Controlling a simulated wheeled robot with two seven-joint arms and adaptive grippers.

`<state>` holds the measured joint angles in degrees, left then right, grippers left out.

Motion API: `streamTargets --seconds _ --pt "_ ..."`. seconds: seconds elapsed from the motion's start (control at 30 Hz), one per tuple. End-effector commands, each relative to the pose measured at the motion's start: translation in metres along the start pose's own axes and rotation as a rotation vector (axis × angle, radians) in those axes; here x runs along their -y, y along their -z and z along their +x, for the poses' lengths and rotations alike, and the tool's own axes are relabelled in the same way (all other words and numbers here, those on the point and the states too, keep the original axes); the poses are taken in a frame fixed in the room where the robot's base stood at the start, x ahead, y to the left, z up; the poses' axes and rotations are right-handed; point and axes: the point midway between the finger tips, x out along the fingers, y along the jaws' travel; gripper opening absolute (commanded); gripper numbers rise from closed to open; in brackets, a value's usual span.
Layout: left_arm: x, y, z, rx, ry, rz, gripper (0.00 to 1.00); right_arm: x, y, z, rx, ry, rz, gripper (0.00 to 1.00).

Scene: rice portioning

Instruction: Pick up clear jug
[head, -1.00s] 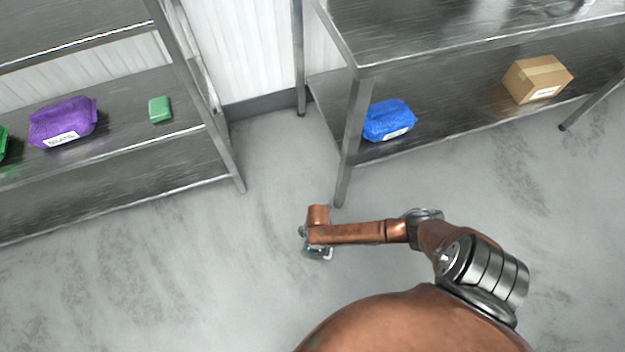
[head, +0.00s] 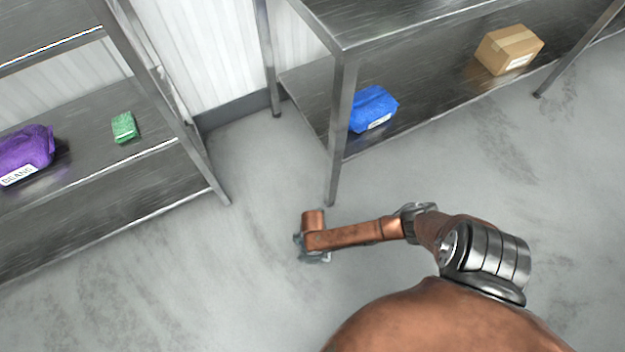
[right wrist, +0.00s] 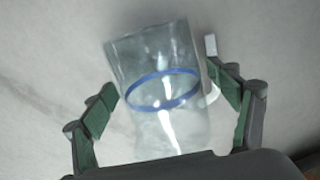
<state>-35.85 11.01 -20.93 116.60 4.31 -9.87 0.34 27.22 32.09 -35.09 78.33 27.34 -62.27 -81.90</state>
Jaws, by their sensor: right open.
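A clear jug (right wrist: 165,110) with a blue band shows in the right wrist view, between the two fingers of my right gripper (right wrist: 160,72). Its rim points away from the wrist and its lower end is hidden behind the gripper body. A pale curved part, perhaps its handle, shows by the right finger. The fingers are open on either side of it; I cannot tell whether they touch it. In the head view my right gripper (head: 313,254) is small and hangs over the grey floor, and the jug cannot be made out there. My left gripper is not in view.
A metal shelf unit on the left holds a purple bag (head: 24,150) and a green packet (head: 124,127). A metal table (head: 335,130) at the upper right has a blue bag (head: 374,106) and a cardboard box (head: 508,48) on its lower shelf. Open floor (head: 150,290) lies in front.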

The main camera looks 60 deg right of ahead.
Motion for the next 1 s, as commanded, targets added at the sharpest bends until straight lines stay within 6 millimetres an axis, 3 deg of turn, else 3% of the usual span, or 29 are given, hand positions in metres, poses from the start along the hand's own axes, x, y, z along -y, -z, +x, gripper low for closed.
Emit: streamTargets --seconds 0.9,1.0 --pt "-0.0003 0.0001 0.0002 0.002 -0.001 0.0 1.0 0.0001 -0.0002 0.0044 0.0 0.0 0.0 0.81" --pt "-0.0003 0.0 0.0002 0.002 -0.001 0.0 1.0 0.0 -0.0002 0.0044 0.0 0.0 0.0 0.76"
